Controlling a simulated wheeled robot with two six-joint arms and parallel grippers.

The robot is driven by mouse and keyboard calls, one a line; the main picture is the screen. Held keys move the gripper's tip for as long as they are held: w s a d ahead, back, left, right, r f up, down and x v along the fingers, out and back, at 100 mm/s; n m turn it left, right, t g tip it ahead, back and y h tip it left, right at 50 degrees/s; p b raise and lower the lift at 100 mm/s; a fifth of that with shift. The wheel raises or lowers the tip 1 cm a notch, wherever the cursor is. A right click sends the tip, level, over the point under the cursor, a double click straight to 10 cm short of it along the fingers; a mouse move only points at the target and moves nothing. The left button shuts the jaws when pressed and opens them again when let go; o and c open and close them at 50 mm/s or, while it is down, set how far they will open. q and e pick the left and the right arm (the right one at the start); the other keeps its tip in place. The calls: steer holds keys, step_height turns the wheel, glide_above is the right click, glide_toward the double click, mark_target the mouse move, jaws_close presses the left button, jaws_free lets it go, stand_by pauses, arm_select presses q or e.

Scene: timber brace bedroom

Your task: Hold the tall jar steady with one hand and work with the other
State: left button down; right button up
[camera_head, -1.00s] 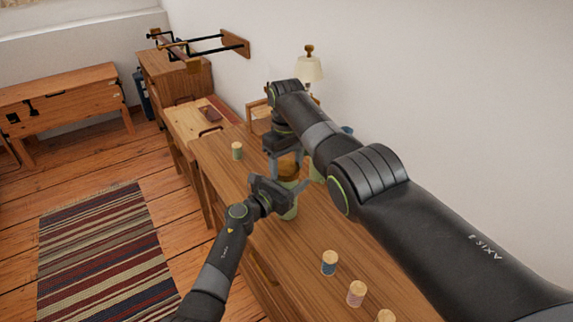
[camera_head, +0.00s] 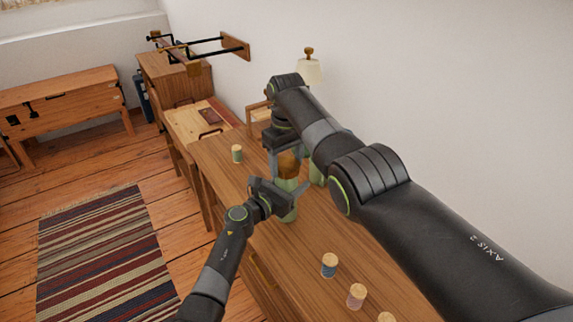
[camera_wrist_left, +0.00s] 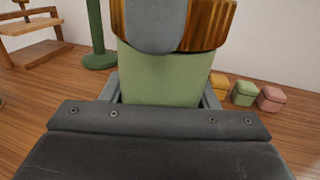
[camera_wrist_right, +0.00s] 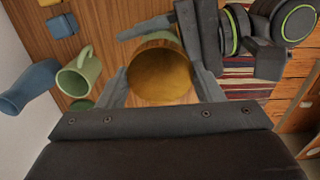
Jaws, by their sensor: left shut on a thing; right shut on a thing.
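The tall jar (camera_head: 287,209) is pale green and stands upright on the wooden table. My left gripper (camera_head: 283,197) is shut around its body from the near side, and the green body fills the jaws in the left wrist view (camera_wrist_left: 160,78). The jar's brown wooden lid (camera_head: 289,165) is on top. My right gripper (camera_head: 287,157) comes from above and is shut on the lid, seen as a round golden-brown top in the right wrist view (camera_wrist_right: 159,74). In the left wrist view one grey right finger covers part of the lid (camera_wrist_left: 205,22). I cannot tell whether the lid is loose.
Small lidded jars (camera_head: 329,264) stand in a row at the table's near end, and another (camera_head: 237,153) stands at its far left edge. A green mug (camera_wrist_right: 80,72) and a blue vase (camera_wrist_right: 28,88) are near the jar. Small coloured boxes (camera_wrist_left: 244,93) and a lamp (camera_head: 309,70) stand near the wall.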

mark_target(286, 164)
steer(key=shift+r, duration=0.25)
steer(key=shift+r, duration=2)
arm_select(q)
steer(key=shift+c, duration=2.3)
jaws_free()
steer(key=shift+a, duration=0.1)
